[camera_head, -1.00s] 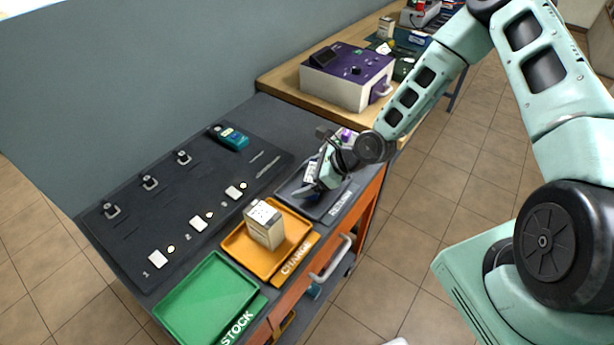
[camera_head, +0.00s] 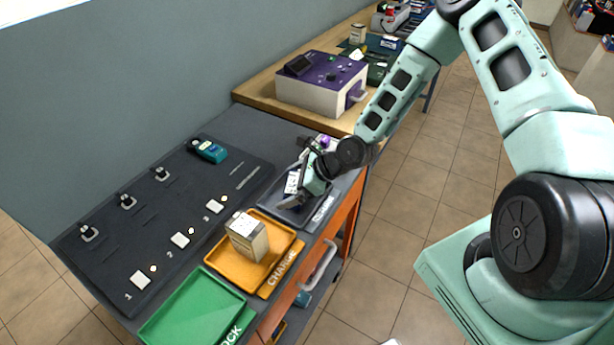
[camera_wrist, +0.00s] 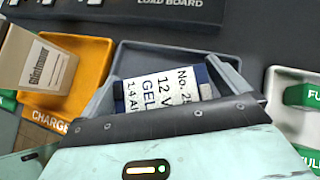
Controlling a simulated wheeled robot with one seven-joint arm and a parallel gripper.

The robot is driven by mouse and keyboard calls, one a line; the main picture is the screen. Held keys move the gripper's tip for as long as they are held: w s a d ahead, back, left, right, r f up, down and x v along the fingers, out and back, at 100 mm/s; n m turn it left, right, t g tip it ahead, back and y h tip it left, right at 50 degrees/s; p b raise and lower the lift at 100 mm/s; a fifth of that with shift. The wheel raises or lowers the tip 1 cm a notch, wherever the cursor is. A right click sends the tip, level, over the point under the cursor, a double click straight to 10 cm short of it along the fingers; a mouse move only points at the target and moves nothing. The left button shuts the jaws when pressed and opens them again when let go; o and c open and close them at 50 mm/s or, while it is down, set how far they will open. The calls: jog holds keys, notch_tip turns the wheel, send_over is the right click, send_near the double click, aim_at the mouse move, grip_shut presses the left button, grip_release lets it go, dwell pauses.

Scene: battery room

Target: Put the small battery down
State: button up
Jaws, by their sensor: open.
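The small battery (camera_wrist: 165,92), with a white label reading "12 V GEL" and a dark blue case, is in the grey tray (camera_wrist: 180,52) at the right end of the bench. My gripper (camera_wrist: 166,85) is over the tray with its fingers apart, one on each side of the battery. In the head view my gripper (camera_head: 296,190) is low in the grey tray and partly hides the battery (camera_head: 292,182). The battery's underside is hidden, so I cannot tell how it rests on the tray floor.
The green STOCK tray (camera_head: 190,312) is empty. A black load board (camera_head: 150,210) lies behind. A purple-and-white machine (camera_head: 322,85) stands on the wooden bench beyond.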

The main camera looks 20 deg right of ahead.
jog(key=b+v, duration=0.1)
jog(key=v, duration=0.9)
jog(key=s+a+r+n+g+h, duration=0.1)
jog(key=s+a+r+n, duration=0.3)
jog(key=n, duration=0.7)
jog(key=s+a+r+n+g+h, duration=0.2)
jog(key=s+a+r+n+h, duration=0.1)
jog(key=s+r+n, duration=0.5)
jog(key=s+a+r+n+g+h, duration=0.2)
jog(key=s+r+n, duration=0.4)
jog(key=s+n, duration=0.5)
jog(key=a+n+h, duration=0.1)
jog(key=a+n, duration=0.1)
jog(key=shift+s+a+r+n, duration=0.2)
jog(key=shift+a+n, duration=0.1)
jog(key=shift+f+b, duration=0.75)
